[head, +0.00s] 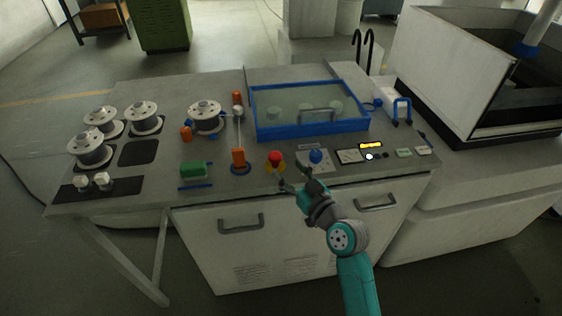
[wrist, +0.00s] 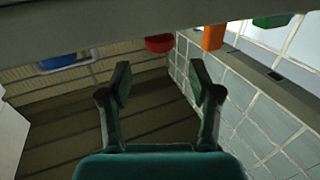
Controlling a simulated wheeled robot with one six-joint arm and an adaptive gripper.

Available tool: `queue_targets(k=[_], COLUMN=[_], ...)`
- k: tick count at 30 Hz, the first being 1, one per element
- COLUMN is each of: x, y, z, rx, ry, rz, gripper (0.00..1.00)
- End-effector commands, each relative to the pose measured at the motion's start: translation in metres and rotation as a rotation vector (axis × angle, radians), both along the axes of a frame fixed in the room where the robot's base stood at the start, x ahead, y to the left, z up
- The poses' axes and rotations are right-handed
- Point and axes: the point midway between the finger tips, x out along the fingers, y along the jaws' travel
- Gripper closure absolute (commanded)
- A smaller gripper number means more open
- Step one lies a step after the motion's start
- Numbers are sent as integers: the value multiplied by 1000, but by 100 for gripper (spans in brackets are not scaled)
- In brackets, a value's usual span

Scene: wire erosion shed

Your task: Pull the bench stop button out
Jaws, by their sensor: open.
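The bench stop button (head: 275,156) is a red mushroom head on a yellow base, near the front edge of the bench top. In the wrist view its red head (wrist: 160,43) shows beyond the fingertips, roughly midway between them, with its upper part cut off by a dark band. My gripper (head: 293,179) is open and empty at the bench's front edge, just right of and nearer than the button. In the wrist view both fingers (wrist: 160,82) stand apart with nothing between them. Whether the button is pressed in cannot be told.
A blue knob (head: 316,156) stands close right of the button, and an orange post (head: 238,158) close left. A green block (head: 196,169) lies further left. A blue-framed clear cover (head: 310,127) is behind. Spools (head: 206,117) stand at the left. A small lit display (head: 371,145) is at the right.

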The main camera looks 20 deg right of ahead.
Motion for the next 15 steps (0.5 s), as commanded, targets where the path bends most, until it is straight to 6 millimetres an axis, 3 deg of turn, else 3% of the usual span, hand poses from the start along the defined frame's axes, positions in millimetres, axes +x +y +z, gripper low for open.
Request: queue_targets(k=[6, 15], x=[-37, -55], y=[-5, -7], z=[-1, 0], rx=[1, -1], ry=[1, 0], rz=[-1, 0], gripper=[37, 37])
